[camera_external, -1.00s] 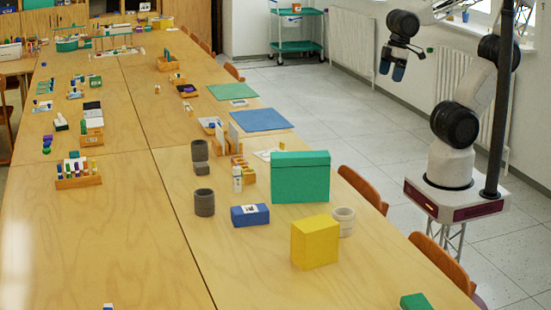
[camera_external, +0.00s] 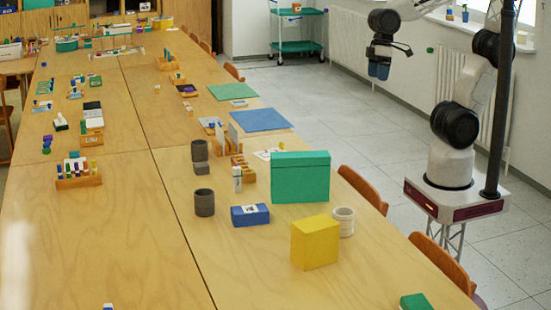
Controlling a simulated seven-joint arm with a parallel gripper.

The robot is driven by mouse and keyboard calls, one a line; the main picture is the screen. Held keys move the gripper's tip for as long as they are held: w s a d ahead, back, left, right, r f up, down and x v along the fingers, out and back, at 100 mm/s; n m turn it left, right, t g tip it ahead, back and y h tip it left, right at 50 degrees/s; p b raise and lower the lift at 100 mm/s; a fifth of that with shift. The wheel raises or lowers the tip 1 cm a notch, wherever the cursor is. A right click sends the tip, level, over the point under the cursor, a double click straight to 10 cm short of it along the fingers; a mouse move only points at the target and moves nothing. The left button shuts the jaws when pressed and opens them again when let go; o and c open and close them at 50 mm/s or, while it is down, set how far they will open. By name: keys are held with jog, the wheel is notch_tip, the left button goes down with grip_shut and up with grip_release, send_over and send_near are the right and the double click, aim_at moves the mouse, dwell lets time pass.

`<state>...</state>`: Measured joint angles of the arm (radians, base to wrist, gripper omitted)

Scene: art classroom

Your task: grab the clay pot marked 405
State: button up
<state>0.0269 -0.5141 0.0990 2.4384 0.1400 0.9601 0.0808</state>
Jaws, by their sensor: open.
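Three round pots stand on the near part of the long table. A dark grey pot (camera_external: 204,203) stands left of the blue box. Another grey pot (camera_external: 199,151) is farther back, by a small grey block. A pale, ridged pot (camera_external: 344,222) stands behind the yellow block, which partly hides it. No number can be read on any pot, so I cannot tell which is 405. My gripper (camera_external: 379,70) is open and empty. It hangs high over the floor to the right of the table, well away from all the pots.
A tall green box (camera_external: 300,178), a yellow block (camera_external: 315,243) and a blue box (camera_external: 250,215) crowd round the pots. A white bottle (camera_external: 238,180) stands near the green box. Chairs (camera_external: 363,188) line the right edge. The table's (camera_external: 90,240) near left is mostly bare.

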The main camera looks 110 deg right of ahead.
jog(key=w+a+f+m+g+y, duration=0.15)
jog(key=w+m+y, duration=0.3)
jog(key=w, duration=1.25)
jog(key=m+t+y, duration=0.3)
jog(key=m+y, duration=0.3)
jog(key=m, duration=0.6)
send_over(206, 194)
jog(key=s+d, duration=0.1)
jog(key=s, duration=1)
notch_tip(206, 194, down, 20)
jog(key=w+d+f+m, duration=0.1)
jog(key=w+f, duration=0.2)
jog(key=f, duration=0.1)
jog(key=w+d+f+m+t, duration=0.1)
jog(key=w+f+m, duration=0.1)
jog(key=w+f, duration=0.1)
jog(key=w+d+f+m+t, duration=0.1)
jog(key=w+d+f, duration=0.1)
jog(key=f, duration=0.3)
jog(key=shift+w+m+y, duration=0.25)
jog(key=shift+w+y, duration=0.1)
jog(key=shift+w, duration=0.3)
jog(key=shift+a, duration=0.1)
jog(key=shift+x, duration=1.25)
jog(key=shift+x, duration=2.6)
